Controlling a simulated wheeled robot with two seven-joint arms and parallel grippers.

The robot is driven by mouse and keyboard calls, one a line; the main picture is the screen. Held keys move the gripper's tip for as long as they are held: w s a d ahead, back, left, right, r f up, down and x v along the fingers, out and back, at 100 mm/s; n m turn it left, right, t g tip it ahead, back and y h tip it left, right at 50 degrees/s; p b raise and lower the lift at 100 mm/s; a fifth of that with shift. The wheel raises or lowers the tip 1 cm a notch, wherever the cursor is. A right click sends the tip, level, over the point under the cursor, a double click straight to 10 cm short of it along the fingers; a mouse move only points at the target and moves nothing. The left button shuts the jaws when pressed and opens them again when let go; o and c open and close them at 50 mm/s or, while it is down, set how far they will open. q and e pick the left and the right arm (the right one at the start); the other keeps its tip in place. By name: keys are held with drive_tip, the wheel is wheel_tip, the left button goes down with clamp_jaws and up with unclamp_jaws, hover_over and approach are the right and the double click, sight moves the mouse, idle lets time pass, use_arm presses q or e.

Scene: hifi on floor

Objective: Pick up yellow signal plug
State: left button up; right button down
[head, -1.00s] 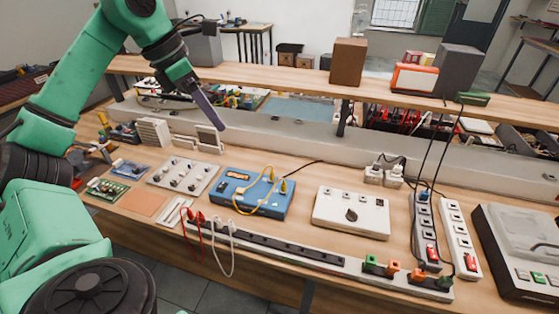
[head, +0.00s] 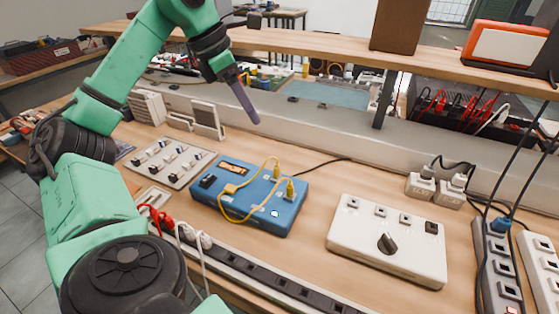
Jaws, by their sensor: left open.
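Two yellow signal plugs stand in the top of the blue box (head: 262,216): one (head: 277,171) near its back right edge and one (head: 290,191) nearer the right corner. A yellow cable (head: 226,209) loops over the box between its plugs and left side. My left gripper (head: 256,120) hangs in the air above and behind the box, apart from the plugs. It is open, seen edge-on, with nothing visible in it. My right gripper is not in view.
A white box with a black knob (head: 388,242) sits right of the blue box. A grey switch panel (head: 170,161) is at left. A dark socket strip (head: 262,280) runs along the front. A wooden shelf (head: 330,45) crosses behind. Bare tabletop lies between the boxes.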

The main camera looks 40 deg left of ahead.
use_arm(q)
drive_tip(key=b, duration=0.4)
approach(275, 167)
drive_tip(key=b+x, duration=0.1)
drive_tip(key=x, duration=0.9)
drive_tip(key=shift+w+d+f, duration=0.1)
drive_tip(key=shift+w+f, duration=0.05)
drive_tip(key=shift+f, duration=0.05)
clamp_jaws()
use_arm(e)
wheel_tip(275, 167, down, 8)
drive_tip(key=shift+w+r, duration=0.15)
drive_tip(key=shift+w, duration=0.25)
